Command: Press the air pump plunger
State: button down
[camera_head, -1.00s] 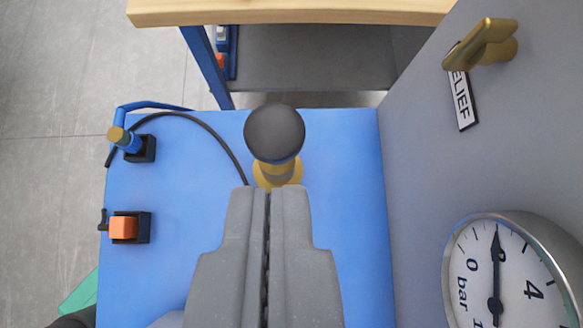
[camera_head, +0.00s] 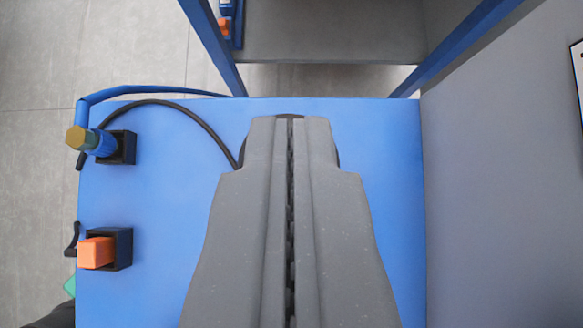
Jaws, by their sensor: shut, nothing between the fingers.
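My gripper (camera_head: 291,135) is shut and empty, its two grey fingers side by side over the blue top surface (camera_head: 385,200). The fingertips lie over the place of the air pump plunger, a dark ball knob on a brass stem in the earlier view. Only thin dark slivers of the plunger knob (camera_head: 290,116) show past the fingertips. Its stem is hidden, and I cannot tell whether the fingers touch the knob.
An orange block-like part (camera_head: 96,252) in a black holder and a blue fitting with a brass end (camera_head: 90,140) sit at the left edge. A black hose (camera_head: 190,113) curves toward the plunger. A grey panel (camera_head: 500,200) stands at right. A shelf (camera_head: 330,35) lies beyond.

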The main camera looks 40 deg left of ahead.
jog(key=shift+f+p, duration=0.3)
jog(key=shift+f, duration=1.6)
jog(key=shift+f, duration=0.1)
notch_tip(320, 180, down, 6)
jog(key=b, duration=0.8)
jog(key=shift+s+r, duration=0.1)
jog(key=shift+r, duration=0.1)
jog(key=shift+s, duration=0.1)
jog(key=shift+f, duration=0.1)
notch_tip(320, 180, up, 4)
jog(key=shift+r+b, duration=0.25)
jog(key=shift+b, duration=0.3)
jog(key=v, duration=1)
jog(key=shift+r, duration=0.15)
